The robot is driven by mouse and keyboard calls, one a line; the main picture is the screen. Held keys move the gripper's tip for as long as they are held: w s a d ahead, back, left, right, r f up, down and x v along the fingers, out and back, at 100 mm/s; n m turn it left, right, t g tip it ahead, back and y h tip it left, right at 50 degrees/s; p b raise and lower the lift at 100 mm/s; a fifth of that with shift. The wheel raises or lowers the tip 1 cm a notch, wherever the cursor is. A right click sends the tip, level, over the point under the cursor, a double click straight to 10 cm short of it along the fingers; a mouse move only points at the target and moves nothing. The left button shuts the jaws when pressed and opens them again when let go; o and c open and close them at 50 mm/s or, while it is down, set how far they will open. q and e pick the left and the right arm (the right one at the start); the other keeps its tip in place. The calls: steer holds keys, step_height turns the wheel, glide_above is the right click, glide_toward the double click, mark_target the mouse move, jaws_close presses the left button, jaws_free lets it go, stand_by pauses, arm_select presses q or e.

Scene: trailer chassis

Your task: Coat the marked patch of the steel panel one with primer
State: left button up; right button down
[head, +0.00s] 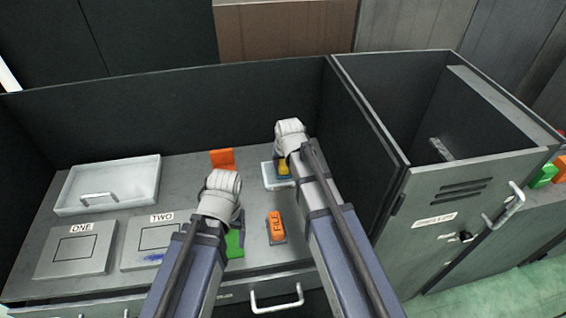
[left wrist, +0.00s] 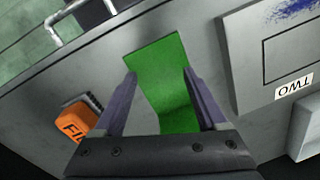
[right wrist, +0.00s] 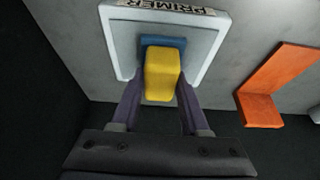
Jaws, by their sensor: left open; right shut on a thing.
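Steel panel one (head: 75,248) lies flat at the left of the bench, with an outlined square and the label ONE; its patch looks bare grey. My right gripper (right wrist: 160,92) is shut on a yellow block (right wrist: 162,75) with a blue pad (right wrist: 163,43) at its far end. The pad is at the white tray labelled PRIMER (right wrist: 214,48), over or in it; I cannot tell whether it touches. The tray also shows in the head view (head: 268,176). My left gripper (left wrist: 160,82) is open above a bent green piece (left wrist: 165,75), with nothing held.
Panel two (head: 143,236), with a blue smear, lies right of panel one. A white tray-like piece with a handle (head: 135,178) lies behind them. An orange block (head: 275,225) and a bent orange piece (head: 222,158) stand nearby. A grey cabinet (head: 440,200) bounds the right side.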

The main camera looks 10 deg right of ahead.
mark_target(283, 161)
steer(key=shift+r+p, duration=3.5)
